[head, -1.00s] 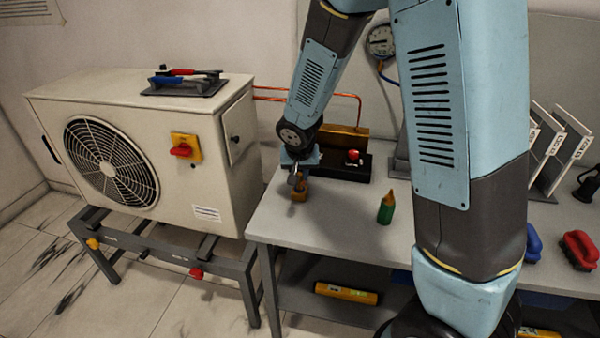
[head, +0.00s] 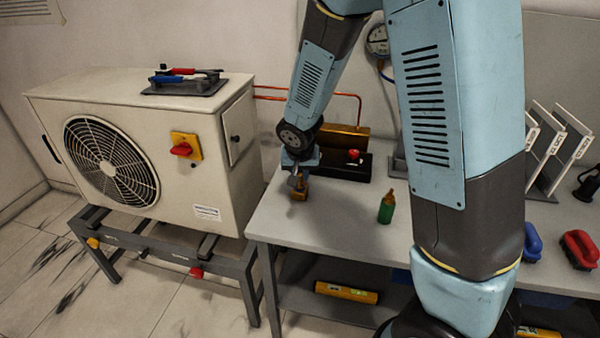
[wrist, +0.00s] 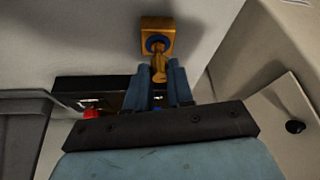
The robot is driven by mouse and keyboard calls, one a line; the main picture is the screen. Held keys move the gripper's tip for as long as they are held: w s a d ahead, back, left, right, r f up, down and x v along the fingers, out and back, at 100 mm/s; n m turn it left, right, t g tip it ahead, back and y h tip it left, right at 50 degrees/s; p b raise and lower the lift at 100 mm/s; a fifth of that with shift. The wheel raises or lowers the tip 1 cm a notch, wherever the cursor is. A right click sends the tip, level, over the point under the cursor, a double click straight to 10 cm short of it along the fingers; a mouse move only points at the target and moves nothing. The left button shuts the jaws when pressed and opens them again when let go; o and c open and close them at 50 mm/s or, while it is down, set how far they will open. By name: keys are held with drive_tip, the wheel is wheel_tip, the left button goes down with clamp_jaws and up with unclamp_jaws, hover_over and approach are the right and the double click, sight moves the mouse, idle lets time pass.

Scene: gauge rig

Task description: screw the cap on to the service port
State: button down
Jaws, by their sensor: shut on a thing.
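My gripper (wrist: 161,76) is shut on a small brass piece (wrist: 158,69), which I take to be the cap. In the wrist view this piece sticks out past the blue fingers towards a brass block (wrist: 165,22) with a dark blue ring (wrist: 158,43) on it. I cannot tell whether the piece touches the ring, or whether this block bears the service port. In the head view my gripper (head: 296,180) points down at the block (head: 300,194) near the bench's left front corner, and the fingertips are too small to make out.
A black fixture (head: 343,167) with a red knob (head: 353,154) stands just behind my gripper. A green bottle (head: 387,209) stands to the right on the grey bench (head: 330,225). The outdoor unit (head: 192,207) is close on the left. Bare bench lies between block and bottle.

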drive_tip(key=shift+f, duration=1.05)
idle(1.1)
drive_tip(key=m+h, duration=0.1)
drive_tip(key=m, duration=0.3)
drive_tip(key=shift+h, duration=0.3)
drive_tip(key=shift+d+m+g, duration=0.15)
drive_tip(key=shift+m+g, duration=0.15)
drive_tip(key=shift+m, duration=0.3)
